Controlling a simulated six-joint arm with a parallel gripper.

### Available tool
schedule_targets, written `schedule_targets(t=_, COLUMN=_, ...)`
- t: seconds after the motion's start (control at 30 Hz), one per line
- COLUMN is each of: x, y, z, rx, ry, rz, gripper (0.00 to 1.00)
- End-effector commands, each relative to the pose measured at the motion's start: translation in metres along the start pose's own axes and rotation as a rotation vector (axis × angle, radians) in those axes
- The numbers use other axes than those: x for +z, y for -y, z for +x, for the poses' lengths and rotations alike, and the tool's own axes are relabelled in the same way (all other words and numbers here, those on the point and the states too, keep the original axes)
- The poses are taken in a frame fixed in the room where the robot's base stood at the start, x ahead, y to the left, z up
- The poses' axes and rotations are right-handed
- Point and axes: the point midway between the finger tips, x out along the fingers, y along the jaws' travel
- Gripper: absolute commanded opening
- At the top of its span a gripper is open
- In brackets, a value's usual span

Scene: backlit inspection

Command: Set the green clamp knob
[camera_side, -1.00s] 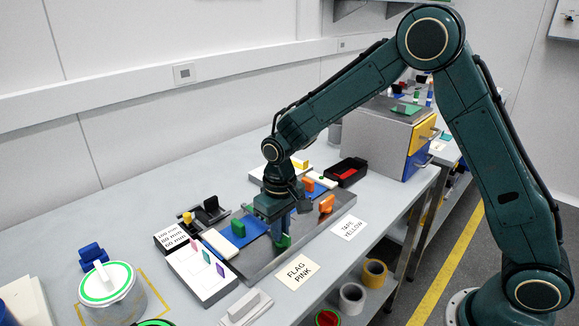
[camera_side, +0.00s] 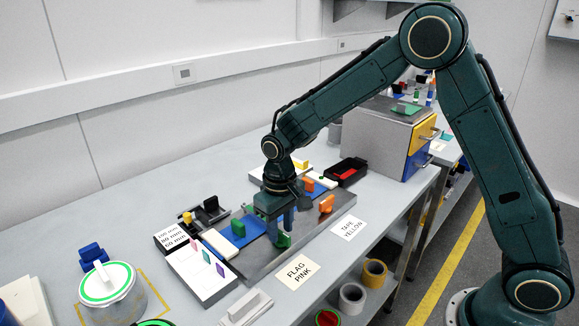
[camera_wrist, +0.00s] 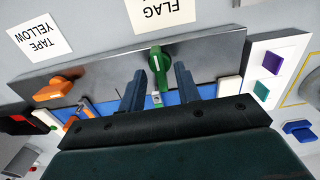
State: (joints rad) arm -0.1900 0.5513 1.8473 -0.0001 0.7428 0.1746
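The green clamp knob (camera_wrist: 157,68) stands on the grey metal plate (camera_wrist: 110,66) and has a pale line on its top. It also shows in the side view (camera_side: 284,240), just below my gripper (camera_side: 281,222). In the wrist view my gripper (camera_wrist: 160,72) is open, one finger on each side of the knob's lower end, with visible gaps. I cannot tell whether the fingertips reach down to its height. A second green knob (camera_side: 238,227) stands at the plate's far-left side; my gripper body hides that area in the wrist view.
Orange knobs (camera_side: 326,203) (camera_side: 308,185) stand on the plate's right part. A blue strip (camera_wrist: 205,91) runs along it. A white tray (camera_side: 205,277) with coloured tabs lies left. Cards reading FLAG PINK (camera_side: 298,272) and TAPE YELLOW (camera_side: 348,228) lie in front.

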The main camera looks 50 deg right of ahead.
Motion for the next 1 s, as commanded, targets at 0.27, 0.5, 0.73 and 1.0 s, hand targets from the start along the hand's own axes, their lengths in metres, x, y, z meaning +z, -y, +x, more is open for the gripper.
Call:
schedule_targets(t=0.27, x=-0.001, y=0.000, z=-0.031, rx=-0.001, ry=-0.005, rz=0.000, gripper=0.33)
schedule_targets(t=0.5, x=-0.001, y=0.000, z=-0.071, rx=-0.001, ry=-0.004, rz=0.000, gripper=0.33)
schedule_targets(t=0.73, x=0.000, y=0.000, z=-0.108, rx=-0.001, ry=-0.004, rz=-0.001, gripper=0.33)
schedule_targets(t=1.0, x=0.000, y=0.000, z=-0.131, rx=-0.001, ry=-0.002, rz=-0.001, gripper=0.33)
